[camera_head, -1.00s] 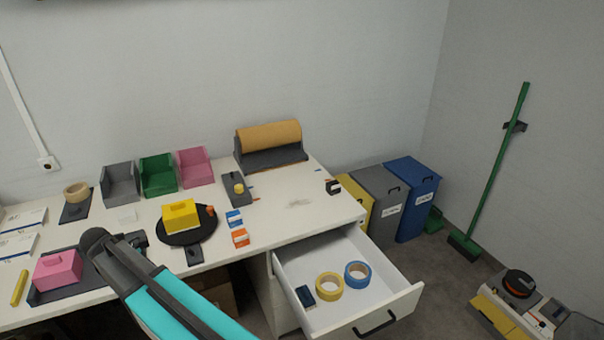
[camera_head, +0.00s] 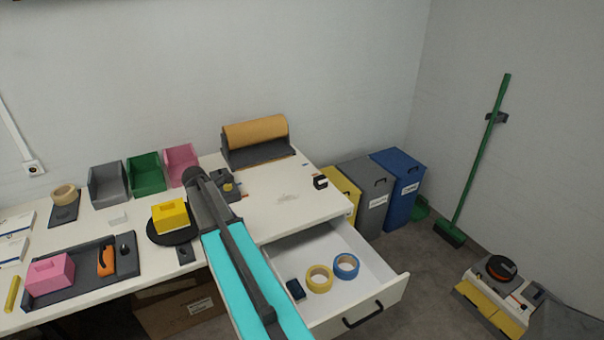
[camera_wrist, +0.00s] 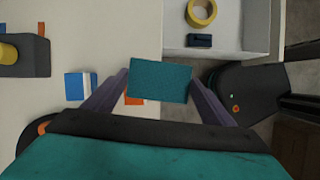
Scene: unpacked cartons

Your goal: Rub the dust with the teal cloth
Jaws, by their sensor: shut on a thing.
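The teal cloth (camera_wrist: 160,82) is a small dark teal rectangle in the wrist view. My gripper (camera_wrist: 160,74) is shut on it, one finger at each side. In the wrist view the cloth is over the white worktop near the open drawer, covering part of an orange box; its height above the top cannot be told. The dust (camera_head: 288,198) is a faint grey smudge on the white worktop in the head view, to the right of my arm. It does not show in the wrist view. My gripper and the cloth are hidden behind my arm in the head view.
The open drawer (camera_head: 386,300) juts out, holding a yellow tape roll (camera_head: 319,279) and a blue tape roll (camera_head: 346,266). A paper roll holder (camera_head: 257,155) stands behind the dust, a small black item (camera_head: 320,182) right of it. A blue box (camera_wrist: 80,86) lies left of the cloth.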

